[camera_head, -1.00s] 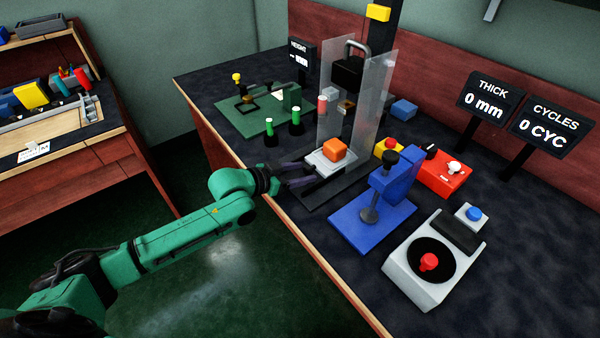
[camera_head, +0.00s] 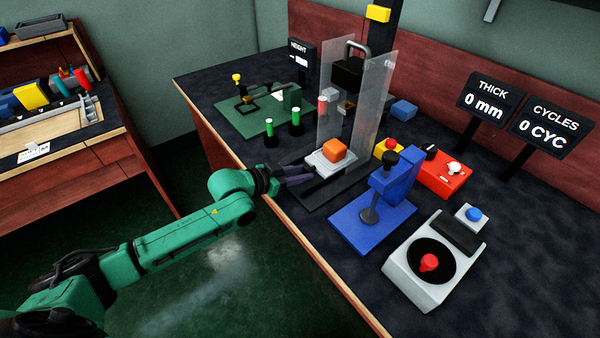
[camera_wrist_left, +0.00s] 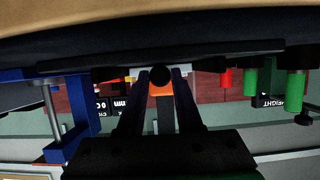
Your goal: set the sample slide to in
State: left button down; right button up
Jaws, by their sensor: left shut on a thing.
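The sample slide (camera_head: 320,161) is a pale tray at the near end of the clear-walled drop tester, with an orange block (camera_head: 334,150) on it. The slide sticks out toward the bench's front edge. My left gripper (camera_head: 311,172) is at its near end, with fingers together. In the left wrist view the fingertips (camera_wrist_left: 160,80) close around a round black knob (camera_wrist_left: 160,76), with the orange block (camera_wrist_left: 162,90) behind it. The slide's rear part is partly hidden by the block and clear walls. My right gripper is in neither view.
A blue stand (camera_head: 375,205) is close on the right, with a grey device (camera_head: 410,283) beyond it. A green board (camera_head: 255,115) and green-topped posts (camera_head: 296,124) stand to the left. A black weight (camera_head: 347,75) hangs between the clear walls (camera_head: 375,110).

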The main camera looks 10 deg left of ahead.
aim_at(311, 167)
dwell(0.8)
pick_arm(q)
jog(key=w+d, duration=0.1)
jog(key=w+d+b, duration=0.1)
jog(key=shift+w+d, duration=0.15)
jog(key=shift+w, duration=0.2)
jog(key=shift+r, duration=0.15)
jog(key=c, duration=1)
grip_release()
jog(key=o, duration=0.4)
jog(key=shift+w+d, duration=0.1)
jog(key=v, duration=0.4)
jog(key=p+v, duration=0.1)
jog(key=v, duration=0.8)
jog(key=shift+s+a, duration=0.3)
jog(key=shift+s, duration=0.1)
jog(key=shift+s+a+r+p, duration=0.15)
jog(key=shift+s+p, duration=0.1)
jog(key=shift+p, duration=0.05)
